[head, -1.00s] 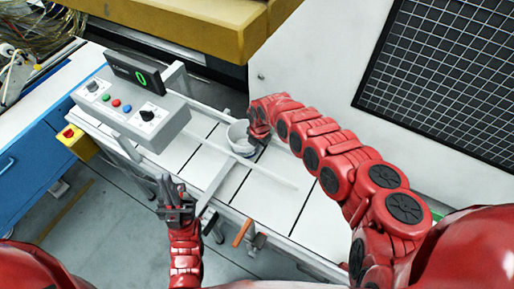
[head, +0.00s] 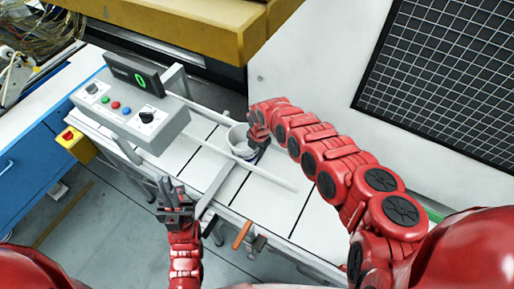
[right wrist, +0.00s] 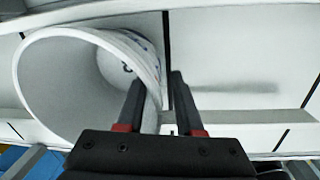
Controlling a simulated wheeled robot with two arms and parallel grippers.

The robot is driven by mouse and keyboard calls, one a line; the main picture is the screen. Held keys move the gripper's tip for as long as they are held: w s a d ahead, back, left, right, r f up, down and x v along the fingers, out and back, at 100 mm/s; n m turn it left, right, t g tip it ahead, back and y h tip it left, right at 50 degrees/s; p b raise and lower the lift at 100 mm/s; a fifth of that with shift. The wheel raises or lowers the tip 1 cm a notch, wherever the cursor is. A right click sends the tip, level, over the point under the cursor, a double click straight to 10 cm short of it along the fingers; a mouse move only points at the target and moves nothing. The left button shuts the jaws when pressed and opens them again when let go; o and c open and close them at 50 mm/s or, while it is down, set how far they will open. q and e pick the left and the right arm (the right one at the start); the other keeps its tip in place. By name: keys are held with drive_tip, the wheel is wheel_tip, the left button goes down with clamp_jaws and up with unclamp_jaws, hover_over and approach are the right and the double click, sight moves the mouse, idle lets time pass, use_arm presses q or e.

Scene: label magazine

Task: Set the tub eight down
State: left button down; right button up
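The tub (head: 237,136) is a white open-topped bucket at the far side of the white slatted bench. My right gripper (head: 260,143) is at its right side. A narrow gap shows between the wall and the right finger. The tub's base contact is hidden. My left gripper (head: 175,203) is open and empty in front of the bench.
A grey control box (head: 130,115) with buttons and a display reading 0 (head: 134,77) stands left of the tub. A thin rail (head: 250,165) crosses the bench. An orange handle (head: 242,235) sticks out at the front. Bench slats (head: 270,205) right of the tub are clear.

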wheel_tip(320, 180, up, 12)
drive_tip(key=s+b, duration=0.1)
drive_tip(key=shift+d, duration=0.4)
drive_tip(key=shift+s, duration=0.1)
idle(0.5)
